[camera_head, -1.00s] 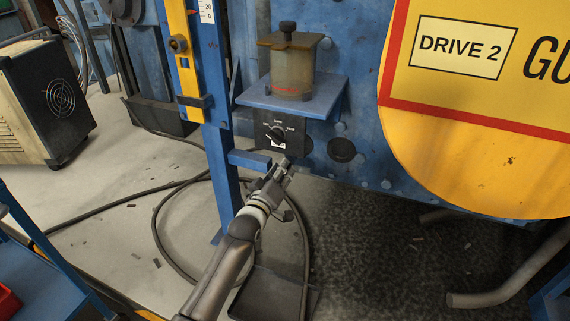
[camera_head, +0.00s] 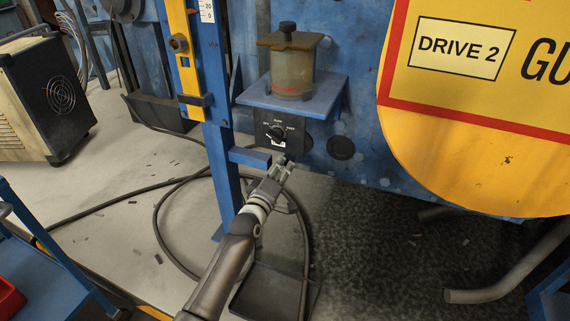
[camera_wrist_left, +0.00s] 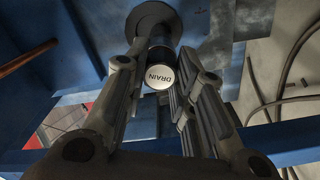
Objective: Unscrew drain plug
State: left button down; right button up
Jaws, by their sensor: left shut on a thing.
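The drain plug (camera_wrist_left: 160,77) has a pale round end face marked DRAIN and a dark body. In the left wrist view it sits in a dark round fitting (camera_wrist_left: 153,17) on the blue housing. My left gripper (camera_wrist_left: 156,62) has a finger on each side of the plug and is shut on it. In the head view my left gripper (camera_head: 284,168) reaches up to just below the black selector switch box (camera_head: 280,131); there the plug is mostly hidden by the fingers. My right gripper is not in view.
A black tray (camera_head: 263,292) lies on the floor below, with a hose (camera_head: 158,232) looping around. A blue post (camera_head: 221,170) stands close left of the gripper. A blue shelf (camera_head: 262,98) holds an oil cup (camera_head: 291,75). A yellow guard (camera_head: 455,160) is at right.

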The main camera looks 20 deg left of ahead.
pick_arm(q)
jog(key=shift+n, duration=0.9)
jog(key=n, duration=0.7)
jog(key=shift+n, duration=0.3)
jog(key=n, duration=0.3)
jog(key=shift+n+p, duration=0.3)
jog(key=shift+p, duration=0.05)
jog(key=n, duration=0.3)
jog(key=shift+n, duration=0.3)
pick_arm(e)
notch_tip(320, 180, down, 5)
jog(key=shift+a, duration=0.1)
pick_arm(q)
jog(key=c, duration=1.4)
grip_release()
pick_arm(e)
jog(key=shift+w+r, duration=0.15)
